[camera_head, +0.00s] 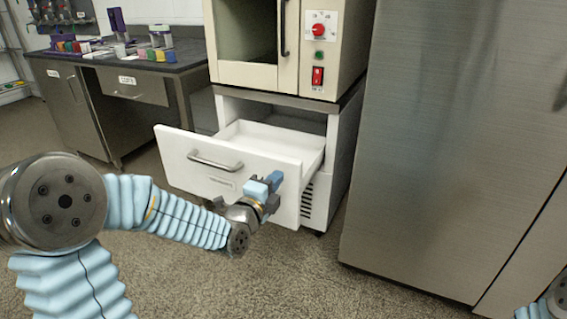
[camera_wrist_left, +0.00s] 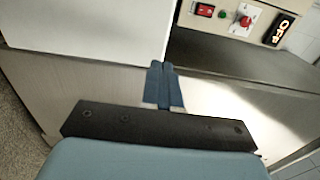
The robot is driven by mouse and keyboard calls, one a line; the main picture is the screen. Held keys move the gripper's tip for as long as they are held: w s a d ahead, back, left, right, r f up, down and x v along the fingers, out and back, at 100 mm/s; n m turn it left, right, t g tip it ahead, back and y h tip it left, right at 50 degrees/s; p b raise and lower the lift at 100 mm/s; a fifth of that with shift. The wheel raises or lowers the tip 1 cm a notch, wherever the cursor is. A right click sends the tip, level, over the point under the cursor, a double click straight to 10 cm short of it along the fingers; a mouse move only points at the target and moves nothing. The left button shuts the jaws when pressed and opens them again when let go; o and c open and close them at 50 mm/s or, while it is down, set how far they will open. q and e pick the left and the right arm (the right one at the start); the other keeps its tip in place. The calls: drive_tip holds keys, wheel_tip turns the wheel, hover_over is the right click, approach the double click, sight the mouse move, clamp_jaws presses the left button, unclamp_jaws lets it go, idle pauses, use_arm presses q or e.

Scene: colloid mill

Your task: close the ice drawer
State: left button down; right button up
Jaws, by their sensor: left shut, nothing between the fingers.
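The white ice drawer (camera_head: 185,165) is pulled out of the low white cabinet under the beige machine in the head view. Its front panel has a metal bar handle and a small label, and its inside looks empty. My left gripper (camera_head: 274,180) is shut and empty, at the right part of the drawer front. In the left wrist view the shut blue fingers (camera_wrist_left: 163,82) overlap the lower edge of a white panel (camera_wrist_left: 90,30), probably the drawer front. I cannot tell whether they touch it. My right gripper is not in view.
A tall steel cabinet (camera_head: 440,130) stands close on the right. The beige machine (camera_head: 325,60) with a red knob and switch sits above the drawer. A dark-topped bench (camera_head: 110,65) with colored items is at the left. Speckled floor in front is clear.

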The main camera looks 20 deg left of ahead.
sight(288, 164)
use_arm(q)
drive_tip(key=w, duration=0.4)
drive_tip(key=shift+w+d+p, duration=0.15)
drive_tip(key=shift+w+p, duration=0.1)
drive_tip(key=shift+p, duration=0.05)
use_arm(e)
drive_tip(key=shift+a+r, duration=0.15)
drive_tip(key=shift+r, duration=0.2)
use_arm(q)
drive_tip(key=shift+w, duration=0.1)
